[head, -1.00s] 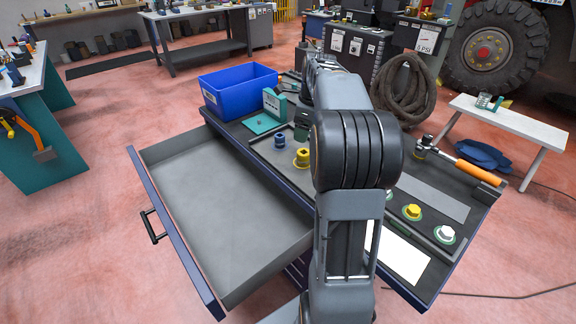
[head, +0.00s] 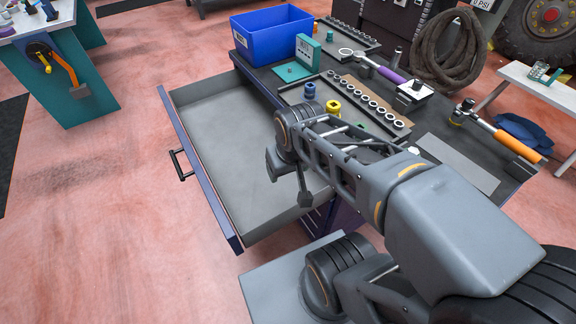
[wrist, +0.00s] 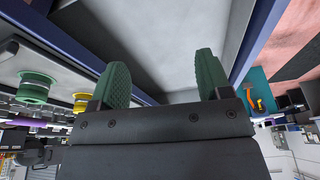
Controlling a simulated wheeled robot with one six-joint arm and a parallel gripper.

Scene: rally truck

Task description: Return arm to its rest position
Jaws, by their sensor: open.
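My arm is bent, and its wrist end hangs over the near right part of the open drawer (head: 208,130). In the wrist view my gripper (wrist: 162,88) has its two green fingertips well apart with nothing between them. The drawer's grey floor (wrist: 150,40) lies beyond the fingers, and it looks empty. In the head view the fingertips are hard to make out at the wrist end.
The cabinet top carries a blue bin (head: 272,35), a row of sockets (head: 368,97), a yellow socket (head: 333,107), a purple-handled ratchet (head: 388,73) and an orange-handled tool (head: 515,145). A white bench (head: 535,85) stands right.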

